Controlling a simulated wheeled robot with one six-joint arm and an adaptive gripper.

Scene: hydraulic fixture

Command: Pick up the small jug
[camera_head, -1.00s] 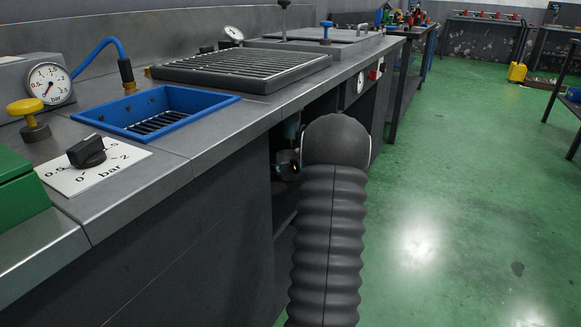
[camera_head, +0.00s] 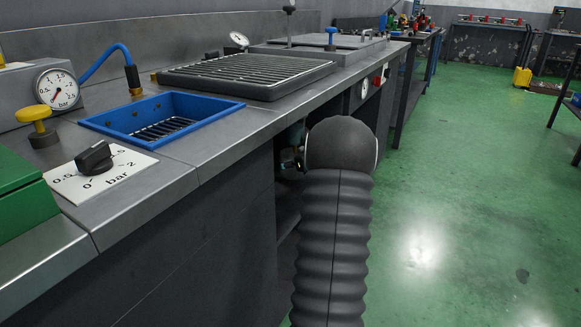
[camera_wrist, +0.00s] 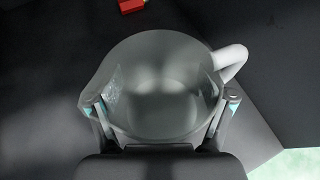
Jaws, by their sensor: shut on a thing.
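The small jug (camera_wrist: 160,70) shows in the wrist view, seen from above. It is pale and partly see-through, with a white handle (camera_wrist: 232,62) at its upper right. My gripper (camera_wrist: 162,112) has one finger on each side of the jug's body and is shut on it. In the head view the jug cannot be made out; my dark arm blocks much of the space under the bench.
The bench (camera_head: 170,220) has an open space beneath it. On it are a blue tray (camera_head: 112,128), a slatted grate (camera_head: 245,72), a pressure gauge (camera_head: 57,90) and a black knob (camera_head: 94,157). A red block (camera_wrist: 131,5) shows in the wrist view. Green floor (camera_head: 460,190) is clear at right.

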